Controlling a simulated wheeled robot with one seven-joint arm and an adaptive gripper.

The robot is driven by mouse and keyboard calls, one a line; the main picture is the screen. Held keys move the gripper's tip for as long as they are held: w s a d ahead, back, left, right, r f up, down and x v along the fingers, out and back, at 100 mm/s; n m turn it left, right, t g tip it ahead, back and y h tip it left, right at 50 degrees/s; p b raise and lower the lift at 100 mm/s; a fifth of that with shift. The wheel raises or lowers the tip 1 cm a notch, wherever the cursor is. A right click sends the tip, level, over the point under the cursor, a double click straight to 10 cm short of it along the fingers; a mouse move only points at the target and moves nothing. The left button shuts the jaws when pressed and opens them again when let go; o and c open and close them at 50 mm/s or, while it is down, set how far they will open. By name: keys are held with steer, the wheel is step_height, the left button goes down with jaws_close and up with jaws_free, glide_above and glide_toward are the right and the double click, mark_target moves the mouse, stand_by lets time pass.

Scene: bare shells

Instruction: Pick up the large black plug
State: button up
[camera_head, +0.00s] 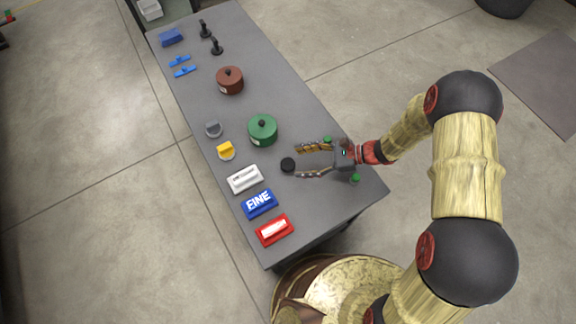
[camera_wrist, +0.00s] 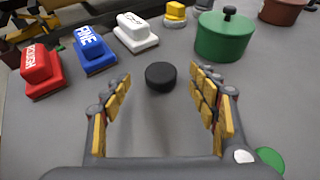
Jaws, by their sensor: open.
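A round black plug (camera_head: 288,164) sits on the grey table, just beyond my fingertips. In the wrist view the black plug (camera_wrist: 161,77) lies centred ahead of the gap between the fingers. My gripper (camera_head: 306,162) is open and empty, low over the table near its right end. In the wrist view both padded fingers of my gripper (camera_wrist: 160,82) are spread wide, and neither touches the plug.
A green lidded pot (camera_head: 263,130) stands just beyond the plug. White (camera_head: 245,179), blue (camera_head: 260,203) and red (camera_head: 275,230) blocks line the near edge. Small green discs (camera_head: 355,178) lie by my gripper. A brown pot (camera_head: 229,81) stands farther off.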

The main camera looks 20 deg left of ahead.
mark_target(290, 164)
steer(key=b+x, duration=0.1)
steer(key=x, duration=0.3)
steer(key=shift+a+f+b, duration=0.1)
steer(key=shift+f+b, duration=0.15)
steer(key=shift+b, duration=0.05)
steer(key=shift+r, duration=0.1)
steer(key=shift+c, duration=1.2)
steer(key=c, duration=1)
